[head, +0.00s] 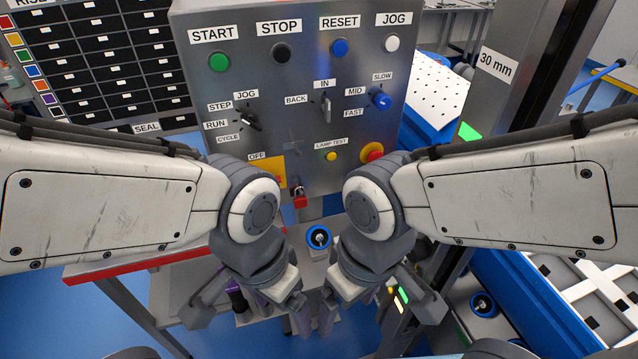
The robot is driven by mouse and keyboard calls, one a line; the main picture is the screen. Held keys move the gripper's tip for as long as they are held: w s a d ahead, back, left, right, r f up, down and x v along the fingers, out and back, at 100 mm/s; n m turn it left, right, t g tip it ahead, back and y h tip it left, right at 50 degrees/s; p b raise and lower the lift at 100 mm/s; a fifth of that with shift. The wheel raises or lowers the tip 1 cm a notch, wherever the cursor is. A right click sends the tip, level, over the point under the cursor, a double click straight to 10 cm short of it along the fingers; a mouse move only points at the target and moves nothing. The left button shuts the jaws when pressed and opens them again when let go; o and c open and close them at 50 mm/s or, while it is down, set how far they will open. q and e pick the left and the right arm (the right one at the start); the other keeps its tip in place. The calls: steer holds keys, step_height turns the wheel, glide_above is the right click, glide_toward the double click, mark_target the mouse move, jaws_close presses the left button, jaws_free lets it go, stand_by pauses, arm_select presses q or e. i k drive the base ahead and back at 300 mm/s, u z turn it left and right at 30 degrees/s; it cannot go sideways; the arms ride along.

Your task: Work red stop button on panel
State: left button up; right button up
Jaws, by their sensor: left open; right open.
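The grey metal control panel (285,75) stands upright ahead of me in the head view. Under its STOP label is a black round button (281,52), not a red one. My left gripper (248,314) is open, below the panel's lower left. My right gripper (378,312) is open, below its lower right. Both point down and are apart from the panel.
The panel also carries a green START button (218,62), a blue RESET button (339,47), a white JOG button (392,43), and several switches. A red padlock (300,200) hangs at its lower edge. A grey post (497,85) stands to the right.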

mark_target(373, 154)
steer(key=u, duration=2.2)
steer(key=i, duration=1.15)
steer(key=z, duration=3.05)
